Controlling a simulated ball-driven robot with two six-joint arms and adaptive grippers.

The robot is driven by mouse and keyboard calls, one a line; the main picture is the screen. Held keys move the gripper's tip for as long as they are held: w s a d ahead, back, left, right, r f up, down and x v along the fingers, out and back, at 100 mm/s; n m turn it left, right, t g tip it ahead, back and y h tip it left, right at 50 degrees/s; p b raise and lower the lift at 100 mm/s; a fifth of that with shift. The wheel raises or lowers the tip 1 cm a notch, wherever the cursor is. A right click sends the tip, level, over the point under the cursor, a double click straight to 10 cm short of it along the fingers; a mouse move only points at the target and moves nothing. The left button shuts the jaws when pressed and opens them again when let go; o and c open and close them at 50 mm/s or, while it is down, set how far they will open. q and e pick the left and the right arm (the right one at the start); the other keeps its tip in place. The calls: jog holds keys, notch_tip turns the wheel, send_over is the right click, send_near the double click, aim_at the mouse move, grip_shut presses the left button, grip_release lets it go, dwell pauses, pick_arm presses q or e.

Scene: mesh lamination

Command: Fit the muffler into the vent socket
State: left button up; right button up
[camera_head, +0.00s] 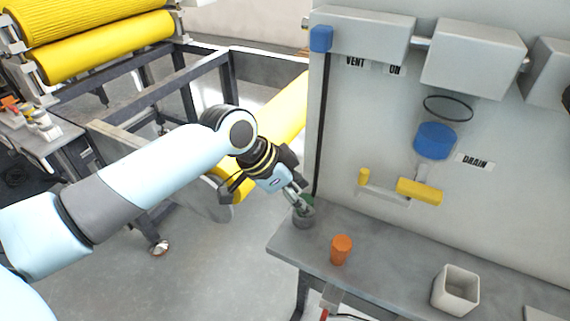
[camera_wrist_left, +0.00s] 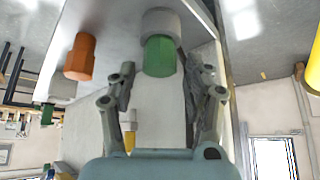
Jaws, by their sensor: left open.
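A piece with a green hex part and a grey round part stands on the grey shelf near its left end; its grey part (camera_head: 303,219) shows in the head view, its green part (camera_wrist_left: 159,57) in the wrist view. It may be the muffler. My left gripper (camera_head: 299,202) is open and reaches down to it. In the wrist view the fingertips are on either side of the green part, with gaps visible. A VENT label (camera_head: 355,62) is on the panel under a grey box with a blue end block (camera_head: 321,39). I cannot make out the socket opening.
An orange hex piece (camera_head: 341,250) stands close by on the shelf (camera_head: 390,262), and an open grey square cup (camera_head: 456,290) farther right. The upright panel (camera_head: 350,125) rises behind, with a yellow handle (camera_head: 418,191) and a blue round fitting (camera_head: 434,141).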

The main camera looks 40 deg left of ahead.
pick_arm(q)
jog(key=v, duration=1)
jog(key=s+a+f+n+g+y, duration=0.1)
jog(key=s+a+f+n+y, duration=0.3)
jog(key=f, duration=0.8)
jog(key=s+a+f+n+h, duration=0.15)
jog(key=a+f, duration=0.35)
jog(key=f, duration=0.7)
jog(key=s+d+f+g, duration=0.1)
jog(key=s+d+f, duration=0.1)
jog(key=s+f, duration=0.4)
jog(key=s+d+f+g+y, duration=0.1)
jog(key=s+d+f, duration=0.2)
jog(key=s, duration=0.9)
jog(key=s+d+f+g, duration=0.1)
jog(key=s+d+f, duration=0.2)
jog(key=s+f, duration=0.6)
jog(key=shift+s+y, duration=0.3)
jog(key=shift+y, duration=0.05)
jog(key=shift+f+n, duration=0.15)
jog(key=shift+n, duration=0.1)
notch_tip(320, 180, down, 16)
jog(key=b, duration=1.5)
jog(key=shift+s+g, duration=0.4)
jog(key=shift+s, duration=0.1)
